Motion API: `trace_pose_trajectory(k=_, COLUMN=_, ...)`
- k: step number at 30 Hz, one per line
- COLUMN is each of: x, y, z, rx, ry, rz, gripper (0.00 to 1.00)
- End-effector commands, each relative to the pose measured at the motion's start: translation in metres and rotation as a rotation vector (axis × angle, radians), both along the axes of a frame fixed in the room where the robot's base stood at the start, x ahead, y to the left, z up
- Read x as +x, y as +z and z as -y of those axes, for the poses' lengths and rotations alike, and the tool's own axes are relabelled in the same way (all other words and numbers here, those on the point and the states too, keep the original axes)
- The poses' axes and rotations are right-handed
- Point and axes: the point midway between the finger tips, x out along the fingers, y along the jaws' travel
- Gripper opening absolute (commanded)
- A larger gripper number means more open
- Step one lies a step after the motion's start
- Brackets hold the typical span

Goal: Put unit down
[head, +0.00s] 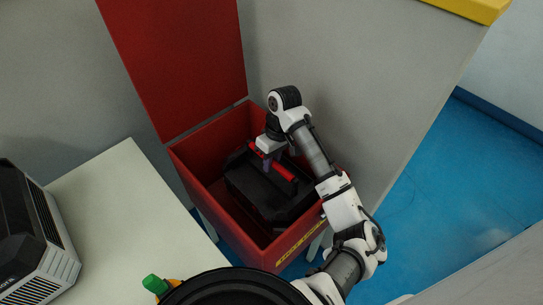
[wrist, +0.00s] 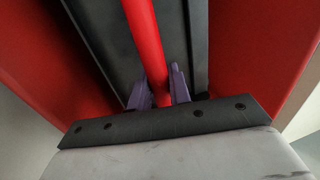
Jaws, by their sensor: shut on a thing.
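The unit (head: 258,198) is a black case with a red bar handle (head: 285,172) on top. It sits inside a red bin (head: 208,202) whose lid stands open at the back. My gripper (head: 267,163) reaches down into the bin from above and is shut on the red handle. In the wrist view, the purple fingers (wrist: 160,88) stand on either side of the red bar (wrist: 146,35), with the black case (wrist: 100,35) beneath it. The underside of the unit is hidden, so I cannot tell whether it touches the bin floor.
The bin's raised red lid (head: 180,65) stands against grey panels. A pale table (head: 125,210) at the left holds a grey and black device (head: 35,235). A grey wall (head: 370,90) rises close behind the bin. Blue floor (head: 430,180) is clear at the right.

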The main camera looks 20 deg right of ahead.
Motion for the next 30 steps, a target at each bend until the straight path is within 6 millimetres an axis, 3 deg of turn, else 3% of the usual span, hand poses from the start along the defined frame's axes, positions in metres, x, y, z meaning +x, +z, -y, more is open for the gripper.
trace_pose_trajectory(k=4, x=0.001, y=-0.003, z=0.001, rx=-0.001, ry=-0.002, rz=0.005, gripper=0.0)
trace_pose_trajectory(k=13, x=0.0, y=-0.035, z=0.001, rx=-0.001, ry=-0.002, rz=0.005, gripper=0.0)
trace_pose_trajectory(k=20, x=0.0, y=-0.039, z=0.001, rx=-0.001, ry=0.0, rz=0.005, gripper=0.0)
trace_pose_trajectory(k=21, x=0.0, y=-0.043, z=-0.001, rx=0.0, ry=0.0, rz=-0.002, gripper=0.2)
trace_pose_trajectory(k=24, x=0.0, y=-0.043, z=-0.001, rx=0.0, ry=0.0, rz=-0.002, gripper=0.34)
trace_pose_trajectory(k=26, x=0.0, y=-0.043, z=-0.001, rx=0.001, ry=0.0, rz=-0.001, gripper=0.41)
trace_pose_trajectory(k=30, x=0.0, y=-0.043, z=0.0, rx=0.0, ry=0.0, rz=-0.001, gripper=0.41)
